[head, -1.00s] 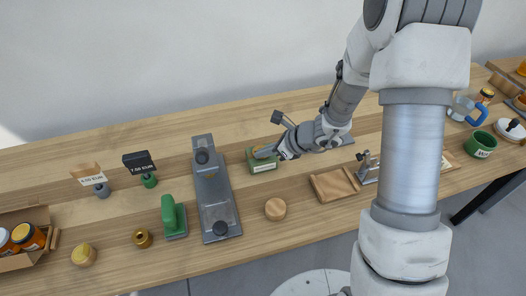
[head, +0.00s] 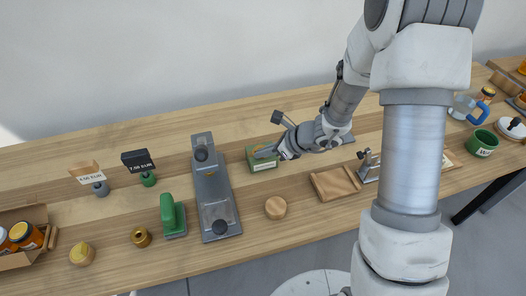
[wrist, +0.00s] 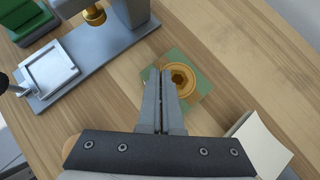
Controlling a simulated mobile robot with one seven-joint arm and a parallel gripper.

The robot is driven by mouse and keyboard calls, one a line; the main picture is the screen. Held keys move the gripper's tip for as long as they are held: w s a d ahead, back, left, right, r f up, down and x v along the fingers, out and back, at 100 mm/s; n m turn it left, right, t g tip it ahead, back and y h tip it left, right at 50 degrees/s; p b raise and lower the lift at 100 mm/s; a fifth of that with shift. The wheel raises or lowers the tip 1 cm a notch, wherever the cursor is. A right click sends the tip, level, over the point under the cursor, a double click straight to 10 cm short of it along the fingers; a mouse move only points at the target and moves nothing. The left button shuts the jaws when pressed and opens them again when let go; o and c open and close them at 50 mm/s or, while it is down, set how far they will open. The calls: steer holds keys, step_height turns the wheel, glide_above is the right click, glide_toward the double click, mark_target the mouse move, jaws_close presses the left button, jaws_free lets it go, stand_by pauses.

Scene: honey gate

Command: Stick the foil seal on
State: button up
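A gold round piece with a hexagon pattern (wrist: 180,79), which looks like the foil seal, lies on a green square (wrist: 202,86) in the wrist view. In the head view the green square is the top of a small green box (head: 263,160) with a pale label on its front. My gripper (wrist: 162,72) has its two fingers together with only a thin line between them. The fingertips are over the green top, just left of the gold piece in the wrist view. Nothing shows between the fingers, and I cannot tell whether they touch the box.
A grey press (head: 212,190) stands left of the box, with a green-handled stamp (head: 173,216) beyond. A round wooden disc (head: 276,208) and a brown wooden tray (head: 335,184) lie nearer the front edge. Honey jars (head: 25,236) sit in a carton at far left.

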steer(key=o, duration=0.5)
steer(key=p+v, duration=0.3)
steer(key=v, duration=1.4)
steer(key=shift+s+d, duration=0.15)
steer(key=shift+s, duration=0.05)
